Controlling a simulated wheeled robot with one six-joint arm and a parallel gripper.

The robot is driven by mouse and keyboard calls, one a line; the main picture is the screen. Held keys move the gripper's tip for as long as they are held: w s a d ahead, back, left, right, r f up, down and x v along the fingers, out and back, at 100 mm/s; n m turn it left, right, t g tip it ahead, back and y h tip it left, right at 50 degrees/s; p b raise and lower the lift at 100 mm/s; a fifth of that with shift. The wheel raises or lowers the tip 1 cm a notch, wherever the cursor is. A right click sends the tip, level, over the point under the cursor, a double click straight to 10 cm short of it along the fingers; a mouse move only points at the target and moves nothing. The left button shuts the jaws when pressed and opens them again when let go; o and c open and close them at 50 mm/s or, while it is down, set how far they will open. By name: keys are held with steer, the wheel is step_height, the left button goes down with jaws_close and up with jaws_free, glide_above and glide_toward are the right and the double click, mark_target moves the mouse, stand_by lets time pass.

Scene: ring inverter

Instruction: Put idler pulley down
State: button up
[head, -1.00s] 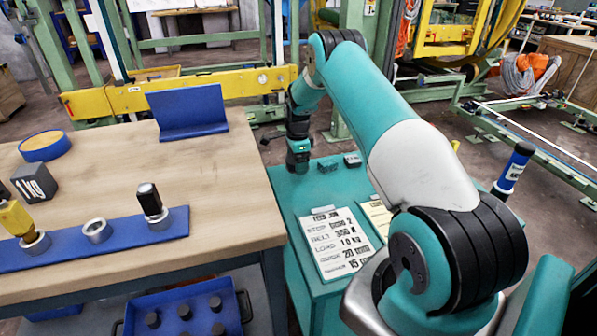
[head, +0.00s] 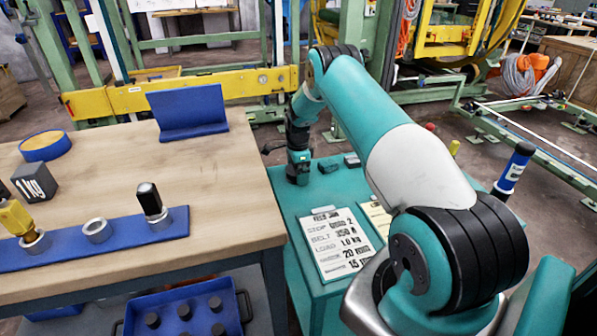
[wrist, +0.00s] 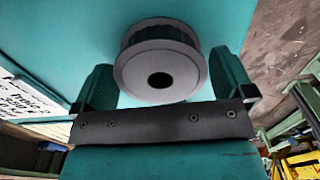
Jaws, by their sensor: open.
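The idler pulley (wrist: 160,48), a grey toothed wheel with flanges and a dark centre hole, shows in the wrist view against the teal cabinet top (wrist: 50,30). My gripper (head: 298,180) is low at the far left part of the teal cabinet top (head: 290,210) in the head view. Its two fingers stand either side of the pulley in the wrist view, open, with narrow gaps beside it. The pulley appears to be on the teal top, but its contact underneath is hidden. I cannot make the pulley out in the head view.
Small dark blocks (head: 328,165) lie right of my gripper. A clipboard with a job sheet (head: 340,244) lies nearer on the cabinet. The wooden workbench (head: 225,190) is to the left, with a blue holder strip (head: 120,243) and blue bracket (head: 190,112). A blue cylinder (head: 514,170) stands right.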

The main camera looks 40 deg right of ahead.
step_height(320, 180, up, 11)
stand_by(0.3)
steer(key=shift+r, duration=0.2)
